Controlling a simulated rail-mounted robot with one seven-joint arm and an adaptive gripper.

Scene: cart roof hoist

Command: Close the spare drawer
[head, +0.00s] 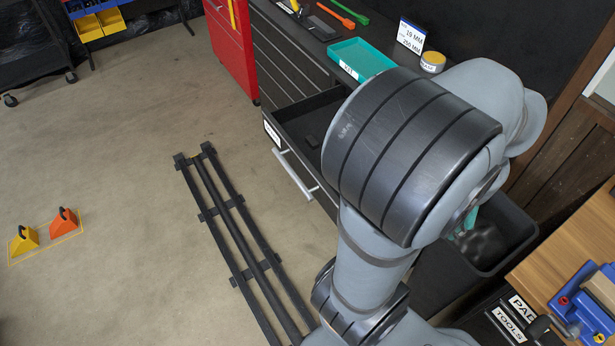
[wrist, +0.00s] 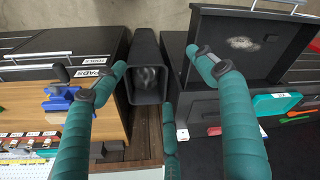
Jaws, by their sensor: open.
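A dark drawer (head: 303,112) stands pulled out of the black cabinet in the head view, with a silver bar handle (head: 296,176) and a white label (head: 272,133) too small to read. My arm covers its right part. In the wrist view the open drawer (wrist: 225,62) is at the upper right, with a pale patch inside and its handle (wrist: 277,9) at the top edge. My gripper (wrist: 156,60) has its teal fingers spread wide and empty. One fingertip overlaps the drawer's left side in the picture; contact cannot be told.
A black bin (wrist: 150,88) stands between the cabinet and the wooden bench (head: 573,240) with a blue vise (head: 590,305). A teal tray (head: 361,60) lies on the cabinet top.

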